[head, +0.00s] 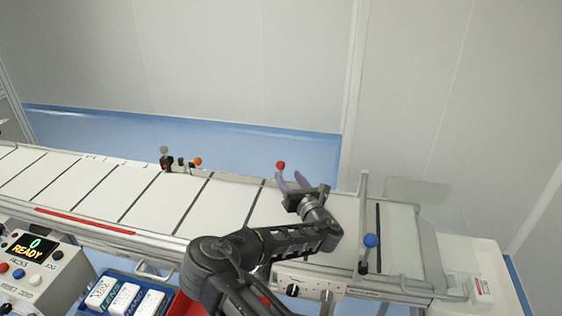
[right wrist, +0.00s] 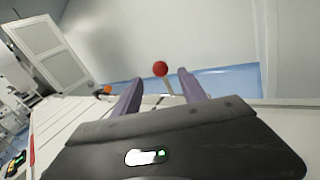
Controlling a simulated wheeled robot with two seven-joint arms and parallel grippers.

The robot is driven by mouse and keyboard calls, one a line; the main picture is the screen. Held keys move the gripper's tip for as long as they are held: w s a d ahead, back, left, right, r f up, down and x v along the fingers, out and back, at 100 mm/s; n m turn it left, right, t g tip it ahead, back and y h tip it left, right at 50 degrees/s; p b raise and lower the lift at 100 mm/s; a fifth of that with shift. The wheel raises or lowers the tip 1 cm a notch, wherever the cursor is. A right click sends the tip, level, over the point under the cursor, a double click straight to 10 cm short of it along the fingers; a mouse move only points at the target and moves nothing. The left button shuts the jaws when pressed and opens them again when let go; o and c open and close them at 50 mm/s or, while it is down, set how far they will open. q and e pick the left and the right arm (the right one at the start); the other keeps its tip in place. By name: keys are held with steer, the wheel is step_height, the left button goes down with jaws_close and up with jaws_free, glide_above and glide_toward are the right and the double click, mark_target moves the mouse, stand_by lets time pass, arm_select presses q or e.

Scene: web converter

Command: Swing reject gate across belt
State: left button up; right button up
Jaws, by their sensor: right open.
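A red ball knob (head: 280,165) on a thin stem stands at the far edge of the belt (head: 235,200). I cannot tell whether it belongs to the reject gate, whose panel I cannot make out clearly. My right gripper (head: 290,178) is open above the far side of the belt, its purple fingers pointing toward the knob. In the right wrist view the red knob (right wrist: 160,69) appears between and beyond the two fingertips (right wrist: 158,76), with its pale stem below. Any gap to the fingers is hard to judge. My left gripper is out of view.
A blue knob (head: 370,241) stands at the near right side by a metal bar frame. An orange knob (head: 197,161) and a grey one sit farther left on the far edge. A control box (head: 38,270) and a blue crate of packs (head: 121,310) are at the near left.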

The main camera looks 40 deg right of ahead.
mark_target(283, 167)
steer(key=shift+p+x, duration=1.1)
steer(key=shift+x, duration=2.45)
steer(key=shift+w+d+f, duration=0.1)
steer(key=shift+w, duration=0.25)
jaws_close()
